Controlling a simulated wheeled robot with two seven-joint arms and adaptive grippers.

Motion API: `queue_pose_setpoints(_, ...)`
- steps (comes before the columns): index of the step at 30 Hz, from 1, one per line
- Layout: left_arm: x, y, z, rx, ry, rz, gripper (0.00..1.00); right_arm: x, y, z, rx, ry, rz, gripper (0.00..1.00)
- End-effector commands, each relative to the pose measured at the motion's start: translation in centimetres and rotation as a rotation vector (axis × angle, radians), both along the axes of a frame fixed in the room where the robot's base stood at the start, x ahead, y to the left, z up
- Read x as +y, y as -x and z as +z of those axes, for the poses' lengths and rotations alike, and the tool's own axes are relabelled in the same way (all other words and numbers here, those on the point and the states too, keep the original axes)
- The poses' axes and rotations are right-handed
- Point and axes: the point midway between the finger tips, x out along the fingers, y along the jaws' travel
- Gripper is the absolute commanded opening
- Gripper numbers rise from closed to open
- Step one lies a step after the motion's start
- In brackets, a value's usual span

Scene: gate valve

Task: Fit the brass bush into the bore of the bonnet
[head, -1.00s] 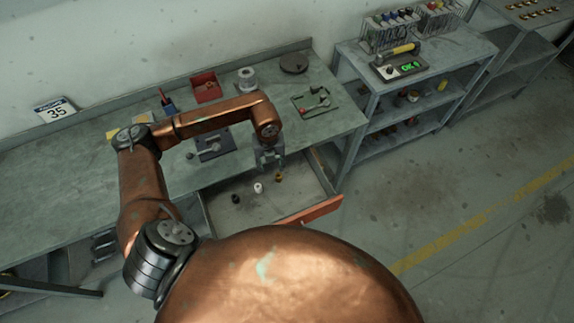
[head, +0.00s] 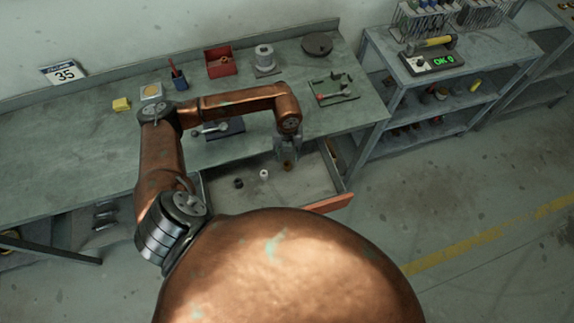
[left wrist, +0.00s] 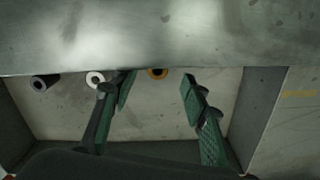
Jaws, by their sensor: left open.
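The brass bush (head: 288,168) stands in the open drawer, at the right of a row of three bushes. In the left wrist view the brass bush (left wrist: 157,72) shows near the bench edge, which partly covers it. My left gripper (head: 286,158) hangs over the drawer by the brass bush, open and empty. In the left wrist view my left gripper (left wrist: 155,92) has its fingers apart, with the bush between them in the picture but beyond the tips. A grey cylinder on a flanged base, apparently the bonnet (head: 265,60), stands at the back of the bench. My right gripper is out of view.
A white bush (head: 264,174) and a dark bush (head: 238,183) stand left of the brass one. The bench (head: 70,150) edge overhangs the drawer (head: 305,190). A red bin (head: 220,64), a dark disc (head: 317,44) and a green fixture (head: 333,90) sit on the bench.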

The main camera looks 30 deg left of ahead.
Motion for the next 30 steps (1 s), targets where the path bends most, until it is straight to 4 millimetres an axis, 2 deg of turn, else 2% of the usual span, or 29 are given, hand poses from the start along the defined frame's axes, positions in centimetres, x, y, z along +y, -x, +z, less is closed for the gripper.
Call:
queue_pose_setpoints(6,-0.1,0.6,-3.3,0.005,0.001,0.001,0.41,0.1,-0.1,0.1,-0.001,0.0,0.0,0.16)
queue_pose_setpoints(9,0.0,0.6,-4.3,0.002,0.0,0.002,0.41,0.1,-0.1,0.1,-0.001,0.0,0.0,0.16)
queue_pose_setpoints(16,0.0,0.5,-4.4,0.001,0.0,0.002,0.41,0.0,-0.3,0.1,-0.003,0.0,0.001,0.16)
queue_pose_setpoints(30,0.0,0.5,-4.4,0.001,0.0,0.002,0.08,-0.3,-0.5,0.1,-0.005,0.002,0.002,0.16)
